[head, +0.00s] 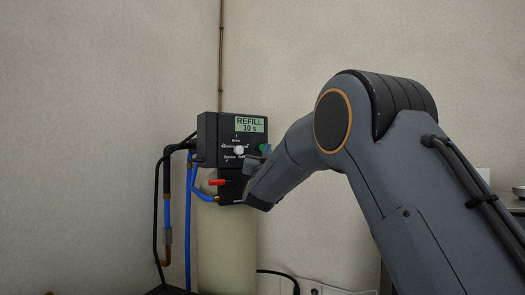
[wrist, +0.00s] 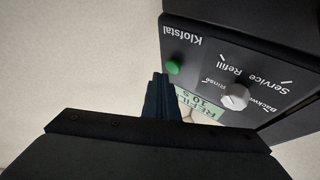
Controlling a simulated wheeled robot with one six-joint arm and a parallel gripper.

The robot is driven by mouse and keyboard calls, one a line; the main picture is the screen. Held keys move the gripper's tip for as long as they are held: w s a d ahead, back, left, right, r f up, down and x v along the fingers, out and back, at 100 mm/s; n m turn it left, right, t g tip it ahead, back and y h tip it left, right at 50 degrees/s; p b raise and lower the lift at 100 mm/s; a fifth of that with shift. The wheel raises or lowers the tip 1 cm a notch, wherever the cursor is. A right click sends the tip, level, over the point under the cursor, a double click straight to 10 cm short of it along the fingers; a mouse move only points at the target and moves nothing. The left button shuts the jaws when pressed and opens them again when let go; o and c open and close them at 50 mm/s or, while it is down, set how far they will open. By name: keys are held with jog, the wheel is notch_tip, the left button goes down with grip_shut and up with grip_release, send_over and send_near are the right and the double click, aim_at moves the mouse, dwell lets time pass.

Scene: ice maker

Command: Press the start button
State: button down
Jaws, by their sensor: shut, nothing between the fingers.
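The round green start button (head: 263,148) is on the front of a black control box (head: 207,140), to the right of its white knob (head: 238,150). The wrist view shows the button (wrist: 172,67) just beyond the tips of my gripper (wrist: 160,78); I cannot tell whether they touch. The fingers are together and empty. In the head view my gripper (head: 264,160) is at the box's lower right, partly hidden by my arm. The display (head: 250,124) reads "REFILL 10 s"; in the wrist view it is upside down and partly covered by my gripper.
The box sits on a pale cylindrical tank (head: 225,250). A red lever (head: 217,182) sticks out left below the box. Blue and black hoses (head: 190,225) hang at the left. A plain wall stands behind, with a thin brown pipe (head: 221,50) above.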

jog(key=shift+s, duration=0.1)
jog(key=s+d, duration=0.1)
jog(key=s+b, duration=0.1)
jog(key=s+d, duration=0.1)
jog(key=s, duration=0.1)
jog(key=shift+d, duration=0.35)
jog(key=shift+f, duration=0.1)
dwell(0.8)
jog(key=s+d+f+n+g+y, duration=0.1)
jog(key=s+d+f+g, duration=0.25)
jog(key=f, duration=0.65)
jog(key=s+d+f+n+g+y, duration=0.15)
jog(key=s+f+g, duration=0.25)
jog(key=f, duration=0.7)
jog(key=s+d+f+n+g+y, duration=0.1)
jog(key=s+d+f+g, duration=0.25)
jog(key=f, duration=0.65)
jog(key=s+d+f+g, duration=0.2)
jog(key=s+f+g, duration=0.2)
jog(key=s, duration=0.7)
jog(key=s+d+f+g+h, duration=0.1)
jog(key=s+d+f+g, duration=0.2)
jog(key=s+f, duration=0.5)
jog(key=s+d+f+g, duration=0.3)
jog(key=s+f, duration=0.3)
jog(key=s, duration=1)
jog(key=shift+d+f+g, duration=0.2)
jog(key=shift+f+g, duration=0.1)
jog(key=shift+g, duration=0.6)
